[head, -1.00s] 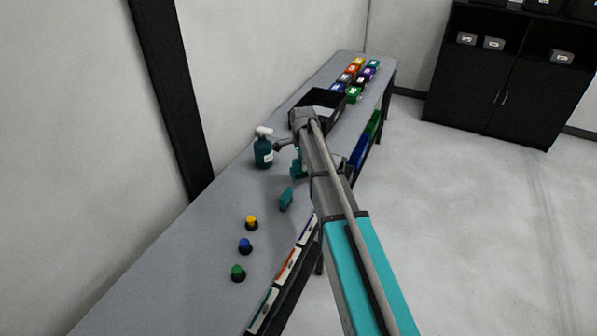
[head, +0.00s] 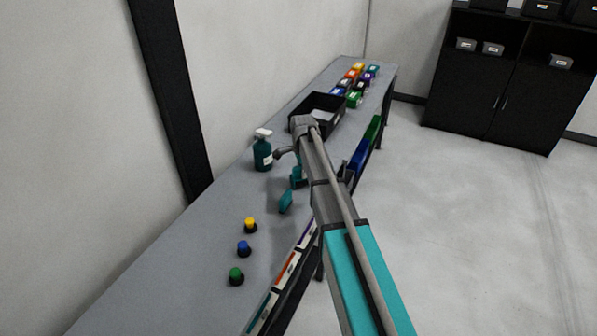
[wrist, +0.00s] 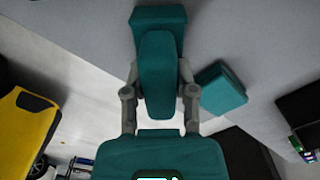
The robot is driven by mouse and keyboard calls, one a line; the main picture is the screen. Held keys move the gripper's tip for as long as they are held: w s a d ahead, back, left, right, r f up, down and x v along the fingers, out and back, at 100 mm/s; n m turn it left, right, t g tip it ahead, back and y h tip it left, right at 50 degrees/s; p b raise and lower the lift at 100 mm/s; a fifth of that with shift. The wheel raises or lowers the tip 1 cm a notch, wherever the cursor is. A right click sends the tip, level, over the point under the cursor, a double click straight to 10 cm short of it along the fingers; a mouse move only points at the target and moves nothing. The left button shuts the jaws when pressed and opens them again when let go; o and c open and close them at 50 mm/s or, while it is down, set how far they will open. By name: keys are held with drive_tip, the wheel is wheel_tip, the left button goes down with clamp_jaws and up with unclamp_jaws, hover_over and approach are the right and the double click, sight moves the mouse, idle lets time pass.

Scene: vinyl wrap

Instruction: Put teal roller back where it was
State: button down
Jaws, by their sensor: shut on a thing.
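My gripper (wrist: 160,88) is shut on the teal roller (wrist: 158,70) in the wrist view, with a finger on each side of it. The roller has a long rounded teal part and a wider teal block at its far end. In the head view my arm reaches over the bench (head: 190,250) and hides most of the gripper. A bit of teal (head: 297,178) shows beside the arm. A separate teal block (head: 285,202) is on the bench near it, and a teal block also shows right of the fingers in the wrist view (wrist: 220,88). I cannot tell whether the roller touches the bench.
A teal spray bottle (head: 263,153) stands left of my arm. A black tray (head: 328,107) lies beyond, with several coloured boxes (head: 354,85) behind it. Yellow (head: 250,225), blue (head: 244,248) and green (head: 236,275) knobs stand nearer. The bench's left side is mostly bare.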

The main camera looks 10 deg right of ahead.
drive_tip(key=shift+s+f, duration=0.1)
drive_tip(key=shift+f, duration=0.2)
drive_tip(key=c, duration=0.8)
unclamp_jaws()
drive_tip(key=o, duration=0.4)
drive_tip(key=shift+w+f, duration=0.2)
drive_tip(key=shift+w, duration=0.05)
drive_tip(key=shift+r, duration=0.25)
wheel_tip(320, 180, up, 13)
drive_tip(key=p, duration=1.2)
drive_tip(key=shift+p, duration=0.4)
drive_tip(key=shift+s, duration=0.1)
